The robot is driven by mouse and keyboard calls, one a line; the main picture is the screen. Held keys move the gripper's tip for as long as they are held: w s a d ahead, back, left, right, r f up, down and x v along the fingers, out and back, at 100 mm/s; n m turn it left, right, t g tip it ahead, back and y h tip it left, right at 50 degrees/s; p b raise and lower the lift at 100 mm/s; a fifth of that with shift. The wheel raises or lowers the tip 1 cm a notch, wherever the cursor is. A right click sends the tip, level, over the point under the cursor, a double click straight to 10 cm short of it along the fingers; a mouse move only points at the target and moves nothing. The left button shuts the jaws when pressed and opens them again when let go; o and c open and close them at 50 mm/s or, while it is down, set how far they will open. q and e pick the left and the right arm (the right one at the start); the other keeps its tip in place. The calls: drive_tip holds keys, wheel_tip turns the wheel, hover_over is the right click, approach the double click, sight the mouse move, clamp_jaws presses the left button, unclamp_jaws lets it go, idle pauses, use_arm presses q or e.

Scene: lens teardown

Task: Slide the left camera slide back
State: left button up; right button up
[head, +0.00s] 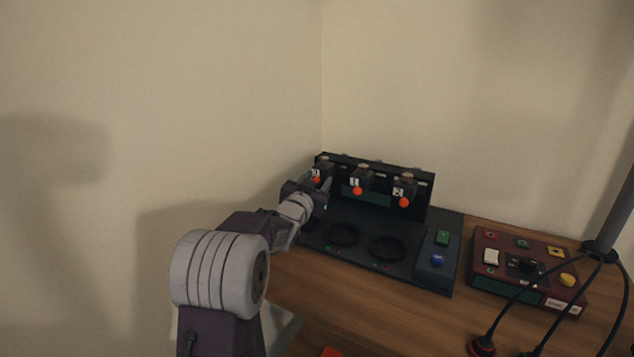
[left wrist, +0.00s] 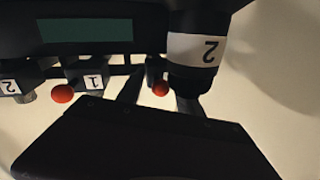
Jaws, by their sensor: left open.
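The left camera slide shows its orange knob (head: 317,180) at the left end of the black rig's rail in the head view. In the left wrist view this knob (left wrist: 160,89) lies between the two fingers. My left gripper (head: 325,185) is open around or just short of the knob; I cannot tell whether a finger touches it. The middle slide (head: 357,182) and right slide (head: 404,192) also have orange knobs. In the left wrist view, the slide labelled 1 (left wrist: 92,78) is left of the fingers.
A black cylinder labelled 2 (left wrist: 197,50) stands close to the right finger in the left wrist view. The rig's base (head: 365,228) has open rings and a blue button. A red control box (head: 528,265) and black cables are at the right. Walls stand behind and left.

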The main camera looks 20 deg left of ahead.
use_arm(q)
drive_tip(key=s+d, duration=0.1)
drive_tip(key=s, duration=0.8)
drive_tip(key=shift+p, duration=0.4)
drive_tip(key=shift+f, duration=0.1)
